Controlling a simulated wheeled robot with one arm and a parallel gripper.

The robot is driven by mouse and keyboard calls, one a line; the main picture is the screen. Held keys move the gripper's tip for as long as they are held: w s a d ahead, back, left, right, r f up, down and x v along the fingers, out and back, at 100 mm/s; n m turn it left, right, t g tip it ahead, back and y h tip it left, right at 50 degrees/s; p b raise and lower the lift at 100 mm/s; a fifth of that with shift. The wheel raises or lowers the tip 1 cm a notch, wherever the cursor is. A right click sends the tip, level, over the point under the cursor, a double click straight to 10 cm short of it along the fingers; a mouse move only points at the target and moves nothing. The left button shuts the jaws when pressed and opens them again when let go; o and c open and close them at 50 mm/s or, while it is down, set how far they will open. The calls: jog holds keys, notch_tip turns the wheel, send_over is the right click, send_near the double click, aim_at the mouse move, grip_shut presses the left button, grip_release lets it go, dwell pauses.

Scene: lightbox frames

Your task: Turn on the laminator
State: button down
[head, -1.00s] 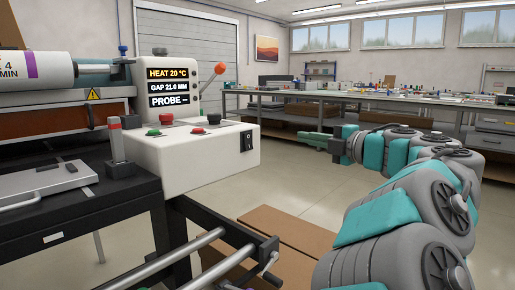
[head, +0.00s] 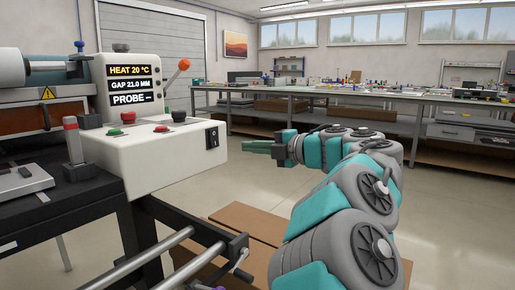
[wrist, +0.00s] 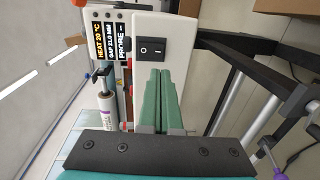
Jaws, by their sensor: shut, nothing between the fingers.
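The laminator is on the left in the head view, with a white control box (head: 150,160) at its right end. A black rocker switch (head: 212,137) sits on the box's side face. In the wrist view the switch (wrist: 152,48) is marked with a circle and a bar. The display (head: 133,85) is lit and reads HEAT 20 °C. My gripper (head: 246,147), with green fingers, is shut and empty, to the right of the switch. In the wrist view the fingertips (wrist: 159,68) point at the box just beside the switch, with a small gap visible in the head view.
Red and green buttons (head: 121,131) and an orange-knobbed lever (head: 182,65) are on the box. A metal-railed frame with a crank (head: 238,260) stands below. Flat cardboard (head: 250,222) lies on the floor.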

aim_at(216, 145)
jog(key=x, duration=0.9)
jog(key=shift+w+a, duration=0.1)
jog(key=shift+a, duration=0.1)
